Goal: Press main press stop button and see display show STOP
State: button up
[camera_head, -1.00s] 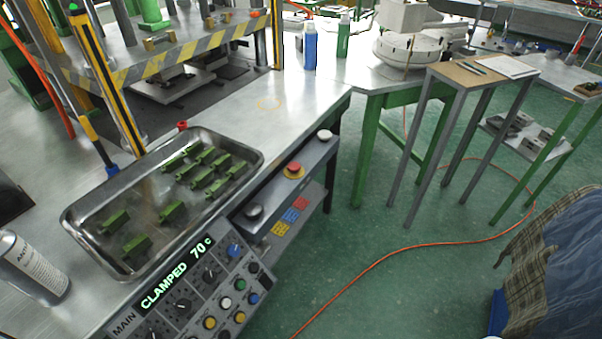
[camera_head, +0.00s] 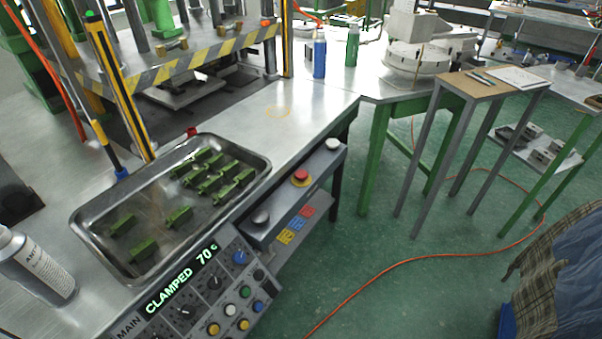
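The main press panel (camera_head: 200,311) is at the bottom of the picture, cut off by the lower edge and marked MAIN. Its display (camera_head: 183,281) glows green and reads CLAMPED 70 C. The panel carries dark knobs and coloured buttons, among them a green button (camera_head: 245,292), a white button (camera_head: 230,310) and a yellow button (camera_head: 213,329). A red mushroom button (camera_head: 301,175) on a yellow base sits on the grey front box (camera_head: 282,205), between two pale round buttons. I cannot read which button is labelled stop. My gripper is not in view.
A metal tray (camera_head: 262,163) with several green parts stands on the bench behind the panel. A spray can (camera_head: 38,265) stands at the left. The press with striped edging (camera_head: 165,70) is behind.

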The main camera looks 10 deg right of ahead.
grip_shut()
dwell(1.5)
